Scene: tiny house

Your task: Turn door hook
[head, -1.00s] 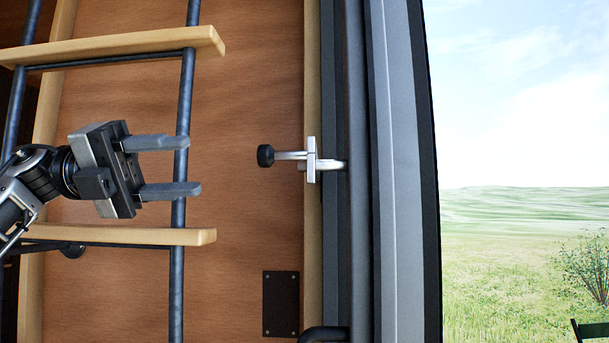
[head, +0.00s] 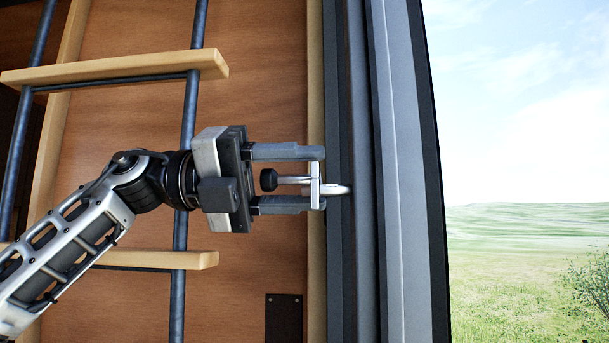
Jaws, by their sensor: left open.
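The door hook (head: 316,184) is a silver metal piece with a dark round knob (head: 268,180) at its left end. It sits at the wooden edge strip beside the dark door frame, and its curved end reaches right to the frame. My left gripper (head: 322,179) is open around the hook, with one finger above it and one below. The knob and bar lie between the fingers, and gaps show above and below the bar. Whether a finger touches the plate cannot be told. My right gripper is not in view.
A ladder with wooden steps (head: 120,70) and dark rails stands at the left, behind my left arm. The dark door frame (head: 400,180) runs vertically right of the hook. Open grassland (head: 520,240) lies beyond. A dark plate (head: 284,318) is on the wood wall below.

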